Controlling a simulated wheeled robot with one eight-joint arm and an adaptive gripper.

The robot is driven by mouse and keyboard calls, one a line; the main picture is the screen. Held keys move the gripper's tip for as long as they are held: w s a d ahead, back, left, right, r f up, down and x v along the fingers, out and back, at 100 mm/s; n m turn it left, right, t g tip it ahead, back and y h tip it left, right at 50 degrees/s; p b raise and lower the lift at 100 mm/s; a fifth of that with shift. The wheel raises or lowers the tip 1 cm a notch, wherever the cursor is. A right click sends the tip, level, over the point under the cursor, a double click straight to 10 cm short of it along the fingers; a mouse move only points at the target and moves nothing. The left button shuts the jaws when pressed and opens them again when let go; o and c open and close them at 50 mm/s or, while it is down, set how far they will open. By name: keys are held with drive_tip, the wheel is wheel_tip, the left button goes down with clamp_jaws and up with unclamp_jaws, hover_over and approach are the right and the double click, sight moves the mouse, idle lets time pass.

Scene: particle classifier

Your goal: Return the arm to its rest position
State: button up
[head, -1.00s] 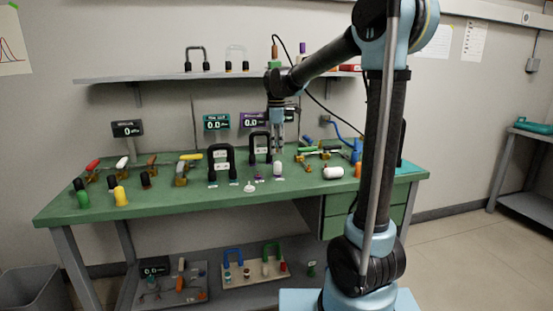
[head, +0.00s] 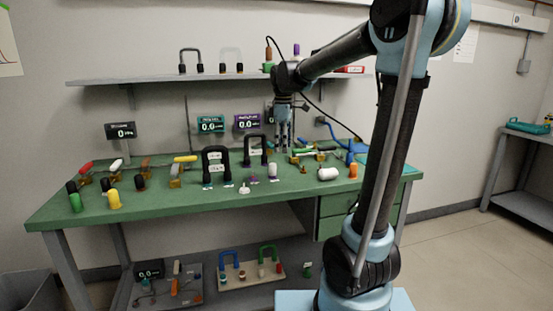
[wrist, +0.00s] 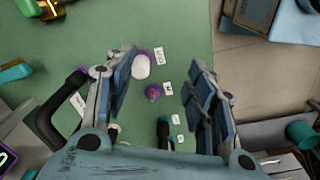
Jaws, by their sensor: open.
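My gripper (head: 283,140) points down above the green workbench (head: 130,210), towards the right half of its top, at the end of my raised arm. In the wrist view my gripper (wrist: 165,100) is open, with its two fingers wide apart and nothing between them in their grip. Below the fingers lie a white capsule-shaped piece (wrist: 141,66) on a purple base, a small purple piece (wrist: 153,92) and several white labels. Two black U-shaped handles, a front one (head: 204,165) and a back one (head: 246,150), stand left of the gripper in the head view.
A grey shelf (head: 150,81) with U-shaped handles and small pieces runs along the wall behind my arm. Digital displays (head: 210,124) stand at the back. Floor at right (head: 450,250) is clear.

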drive_tip(key=s+d+f+m, duration=0.5)
drive_tip(key=s+f, duration=0.1)
drive_tip(key=s, duration=0.3)
drive_tip(key=s+d+f+m+t, duration=0.1)
drive_tip(key=s+d+f+m, duration=0.4)
drive_tip(key=s, duration=0.4)
drive_tip(key=s+d+f+m, duration=0.5)
drive_tip(key=s+d+f, duration=0.2)
drive_tip(key=s, duration=0.3)
drive_tip(key=shift+f+m+t, duration=0.3)
drive_tip(key=shift+f+t, duration=0.1)
drive_tip(key=shift+f, duration=0.45)
drive_tip(key=shift+d, duration=0.1)
drive_tip(key=shift+w+f, duration=0.2)
drive_tip(key=shift+w, duration=0.25)
